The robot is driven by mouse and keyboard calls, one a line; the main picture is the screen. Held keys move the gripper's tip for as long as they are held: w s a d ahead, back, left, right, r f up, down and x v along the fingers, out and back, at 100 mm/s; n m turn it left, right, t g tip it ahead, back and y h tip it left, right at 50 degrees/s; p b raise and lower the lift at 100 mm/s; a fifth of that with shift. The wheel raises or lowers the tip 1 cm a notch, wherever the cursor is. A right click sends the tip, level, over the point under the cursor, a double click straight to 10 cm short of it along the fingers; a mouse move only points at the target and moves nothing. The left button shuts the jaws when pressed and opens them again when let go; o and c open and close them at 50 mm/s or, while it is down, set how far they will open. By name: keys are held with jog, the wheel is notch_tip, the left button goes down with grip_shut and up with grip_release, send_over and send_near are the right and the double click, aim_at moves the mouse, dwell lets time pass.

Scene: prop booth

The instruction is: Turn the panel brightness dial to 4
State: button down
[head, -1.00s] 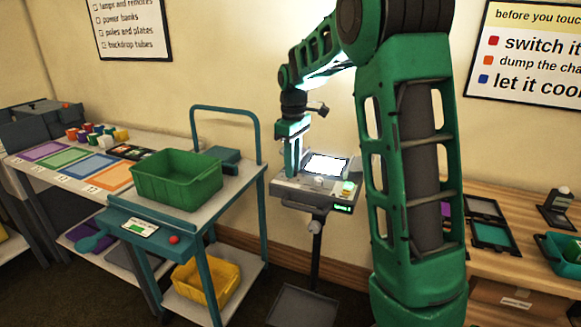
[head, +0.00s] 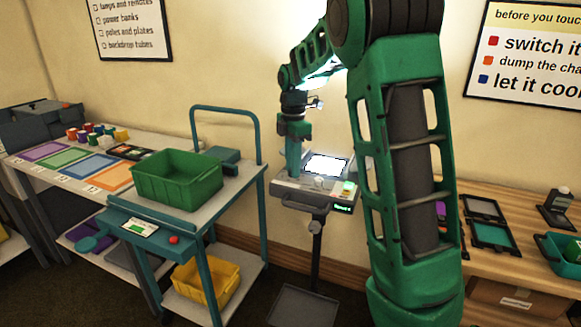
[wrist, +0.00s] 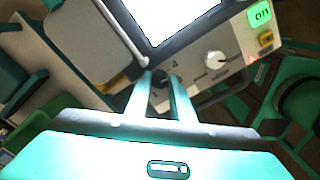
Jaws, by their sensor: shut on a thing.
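A control unit (head: 290,187) stands on a post against the wall, with a glowing white panel (head: 326,165) behind its controls; the panel also shows in the wrist view (wrist: 175,15). My gripper (wrist: 160,82) points down at the unit's left part. Its two fingers are closed on a dark dial (wrist: 160,77), which is partly hidden between them. To its right is a white dial (wrist: 216,60) with a scale around it, untouched. The dial labels and the dark dial's setting cannot be read. A small green readout (head: 342,208) is on the unit's front.
A lit green button (wrist: 260,14) and a yellow switch (wrist: 266,39) are at the unit's right end. A trolley (head: 237,190) with a green crate (head: 177,185) stands to the left. A wooden bench (head: 520,262) is at the right.

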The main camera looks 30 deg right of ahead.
jog(key=shift+w+d+r+n, duration=0.1)
jog(key=shift+w+n, duration=0.05)
jog(key=shift+n, duration=0.7)
jog(key=shift+w+n, duration=0.1)
jog(key=shift+n, duration=0.75)
jog(key=c, duration=1.7)
grip_release()
jog(key=shift+o, duration=0.8)
jog(key=shift+s, duration=0.1)
notch_tip(320, 180, up, 11)
jog(key=shift+f, duration=0.2)
